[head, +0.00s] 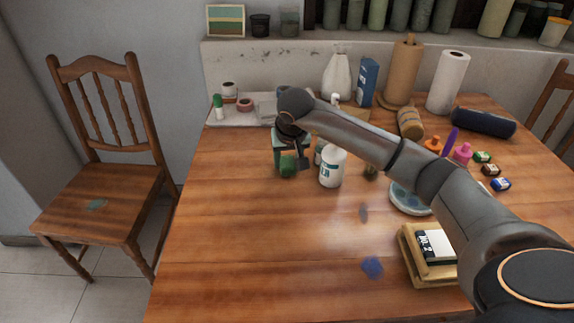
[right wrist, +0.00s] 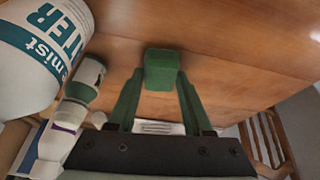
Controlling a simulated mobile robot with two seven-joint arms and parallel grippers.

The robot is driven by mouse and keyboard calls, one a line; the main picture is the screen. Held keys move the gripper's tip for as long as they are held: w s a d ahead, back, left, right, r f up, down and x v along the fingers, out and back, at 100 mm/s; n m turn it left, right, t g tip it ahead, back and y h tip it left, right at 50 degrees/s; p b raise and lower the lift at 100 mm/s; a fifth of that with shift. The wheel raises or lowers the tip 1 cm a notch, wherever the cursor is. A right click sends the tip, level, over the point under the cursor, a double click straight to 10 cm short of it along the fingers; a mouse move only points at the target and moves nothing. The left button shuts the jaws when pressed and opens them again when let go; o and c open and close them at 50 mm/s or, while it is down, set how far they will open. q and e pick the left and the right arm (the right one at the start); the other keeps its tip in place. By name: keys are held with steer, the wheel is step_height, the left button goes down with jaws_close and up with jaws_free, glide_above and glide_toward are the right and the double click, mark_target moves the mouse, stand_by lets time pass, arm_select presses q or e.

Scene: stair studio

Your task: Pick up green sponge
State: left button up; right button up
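The green sponge (head: 288,168) sits on the wooden table left of the white bottle. In the right wrist view the sponge (right wrist: 161,70) is a small dark green block at the fingertips. My right gripper (head: 291,161) reaches down over it from above. In the right wrist view my right gripper (right wrist: 159,84) is open, with one green finger on each side of the sponge's near end. A narrow gap seems to show beside the sponge, so the fingers do not look closed on it. The head view partly hides the sponge behind the gripper. My left gripper is out of view.
The white mist bottle (head: 331,169) stands close right of the gripper; it also shows large in the right wrist view (right wrist: 35,55). A pale blue dish (head: 405,198) and a wooden tray (head: 411,262) lie under my arm. The table's front left is clear.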

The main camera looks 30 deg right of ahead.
mark_target(286, 157)
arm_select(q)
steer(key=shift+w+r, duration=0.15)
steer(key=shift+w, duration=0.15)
arm_select(e)
jaws_close()
steer(key=shift+r, duration=0.15)
steer(key=shift+r, duration=0.3)
step_height(286, 157, up, 3)
steer(key=shift+w+d+f+p, duration=0.1)
steer(key=shift+p, duration=0.3)
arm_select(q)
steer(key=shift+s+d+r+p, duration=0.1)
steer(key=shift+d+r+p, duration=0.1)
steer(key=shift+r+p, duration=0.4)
arm_select(e)
steer(key=s+a+r, duration=0.5)
steer(key=s+r, duration=0.4)
steer(key=s, duration=0.4)
steer(key=shift+a+r, duration=0.15)
steer(key=shift+r, duration=0.05)
steer(key=shift+s, duration=0.1)
